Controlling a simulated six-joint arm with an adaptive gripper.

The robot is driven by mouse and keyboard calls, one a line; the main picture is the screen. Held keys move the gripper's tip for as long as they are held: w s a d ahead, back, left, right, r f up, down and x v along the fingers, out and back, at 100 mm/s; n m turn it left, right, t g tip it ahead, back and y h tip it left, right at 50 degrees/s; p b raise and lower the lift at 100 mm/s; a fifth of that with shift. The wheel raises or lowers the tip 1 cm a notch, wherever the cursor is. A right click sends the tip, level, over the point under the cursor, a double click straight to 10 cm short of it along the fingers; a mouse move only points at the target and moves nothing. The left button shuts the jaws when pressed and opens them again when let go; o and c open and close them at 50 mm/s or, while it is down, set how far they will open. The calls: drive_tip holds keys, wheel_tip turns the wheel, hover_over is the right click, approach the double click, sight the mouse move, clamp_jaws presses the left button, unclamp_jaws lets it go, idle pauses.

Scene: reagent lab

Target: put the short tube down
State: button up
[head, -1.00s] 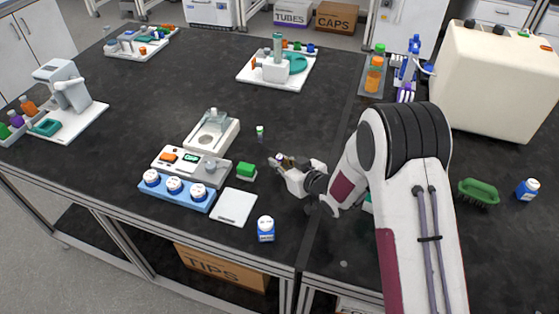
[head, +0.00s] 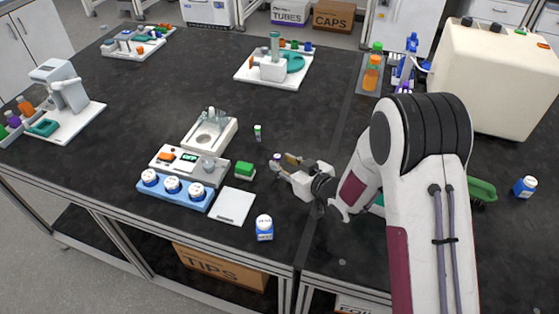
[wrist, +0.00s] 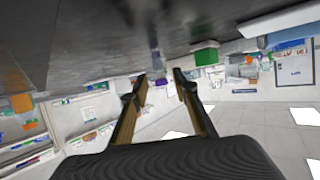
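A short tube with a purple top (head: 276,158) stands on the dark bench, seemingly upright, just beyond my fingertips. In the wrist view the purple top (wrist: 161,82) shows in the gap between the fingers, and its body is blurred. My gripper (head: 283,163) is low over the bench, pointing left. Its two fingers are spread apart in the wrist view (wrist: 160,80), with nothing pinched between them. Whether a finger touches the tube cannot be told.
A green-capped tube (head: 257,133) stands behind and left of my gripper. A green block (head: 244,169), a white pad (head: 232,206) and a blue bottle (head: 264,228) are nearby. A balance (head: 210,134) and a blue rack of white-capped jars (head: 174,194) stand left.

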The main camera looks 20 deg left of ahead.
drive_tip(key=shift+v, duration=4.25)
drive_tip(key=shift+w+d+r, duration=0.15)
drive_tip(key=shift+d+r, duration=0.05)
drive_tip(key=shift+r, duration=0.2)
drive_tip(key=s+d+r+m+t+h, duration=0.1)
drive_tip(key=s+d+r+h, duration=0.25)
drive_tip(key=d+r, duration=0.4)
drive_tip(key=s+d+r+m+h, duration=0.1)
drive_tip(key=s+d+r+h, duration=0.1)
drive_tip(key=d+r+h, duration=0.4)
drive_tip(key=s+d+r+m+g, duration=0.1)
drive_tip(key=s+d+r+m, duration=0.2)
drive_tip(key=s+d, duration=0.5)
drive_tip(key=s+d+r+m+g+h, duration=0.1)
drive_tip(key=s+d+m, duration=0.4)
drive_tip(key=s, duration=1)
drive_tip(key=shift+s+d+r+g, duration=0.35)
drive_tip(key=shift+d+r+g, duration=0.55)
drive_tip(key=shift+d, duration=0.95)
